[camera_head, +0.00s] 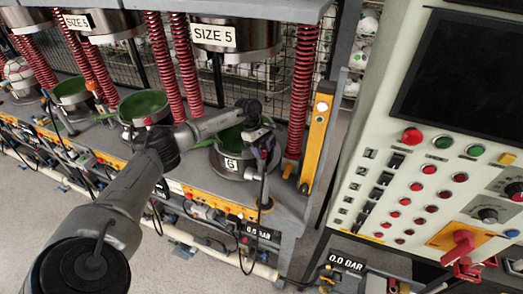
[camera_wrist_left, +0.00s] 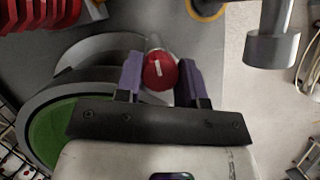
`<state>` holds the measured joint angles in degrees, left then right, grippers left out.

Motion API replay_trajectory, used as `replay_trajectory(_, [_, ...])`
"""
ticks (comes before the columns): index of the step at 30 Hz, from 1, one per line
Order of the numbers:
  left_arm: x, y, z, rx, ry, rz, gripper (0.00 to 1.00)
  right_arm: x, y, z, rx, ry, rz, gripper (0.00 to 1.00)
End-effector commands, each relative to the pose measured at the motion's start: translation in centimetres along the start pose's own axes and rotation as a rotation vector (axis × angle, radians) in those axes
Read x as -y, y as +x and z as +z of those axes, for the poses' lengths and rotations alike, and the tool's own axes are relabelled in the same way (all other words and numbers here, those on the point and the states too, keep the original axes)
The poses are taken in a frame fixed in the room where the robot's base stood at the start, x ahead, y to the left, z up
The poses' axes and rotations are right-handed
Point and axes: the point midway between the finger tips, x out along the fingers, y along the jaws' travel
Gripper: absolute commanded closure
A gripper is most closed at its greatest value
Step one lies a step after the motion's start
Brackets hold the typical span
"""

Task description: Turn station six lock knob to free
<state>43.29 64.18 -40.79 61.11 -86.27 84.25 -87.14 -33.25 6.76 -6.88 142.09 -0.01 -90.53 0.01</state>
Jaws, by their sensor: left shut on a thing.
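The lock knob (camera_wrist_left: 161,76) is a round red cap with a short white line, in the middle of the left wrist view. The white line runs nearly up and down in that view. My left gripper (camera_wrist_left: 162,88) has its two purple fingers on either side of the knob and is shut on it. In the head view my left gripper (camera_head: 263,143) is at the right side of the station six mould (camera_head: 230,163), which carries a "6" label. The knob is hidden or too small to tell there. My right gripper is not in view.
A yellow post (camera_head: 317,140) and a red spring (camera_head: 302,85) stand just right of the station. The press head marked SIZE 5 (camera_head: 222,38) hangs above it. A control panel (camera_head: 425,170) fills the right. A grey cylinder (camera_wrist_left: 272,48) shows in the wrist view.

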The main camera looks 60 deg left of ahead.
Motion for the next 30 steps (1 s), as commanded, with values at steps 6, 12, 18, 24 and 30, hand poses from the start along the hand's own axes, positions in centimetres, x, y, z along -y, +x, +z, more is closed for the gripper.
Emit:
replay_trajectory(6, [0.01, -0.03, -0.03, 0.0, -0.01, 0.003, 0.88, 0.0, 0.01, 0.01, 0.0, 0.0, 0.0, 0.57])
replay_trajectory(12, [0.01, -0.03, -0.04, 0.0, -0.009, 0.003, 0.88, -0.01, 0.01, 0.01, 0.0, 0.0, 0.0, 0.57])
replay_trajectory(18, [0.01, -0.04, -0.03, 0.0, -0.009, 0.003, 0.47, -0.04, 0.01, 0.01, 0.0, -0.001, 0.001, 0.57])
replay_trajectory(24, [0.0, -0.03, -0.03, 0.0, -0.008, 0.003, 0.39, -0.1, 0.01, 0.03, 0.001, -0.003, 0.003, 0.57])
replay_trajectory(30, [-0.03, -0.39, -0.04, 0.0, -0.008, 0.005, 0.39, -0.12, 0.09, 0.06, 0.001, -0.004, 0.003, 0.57])
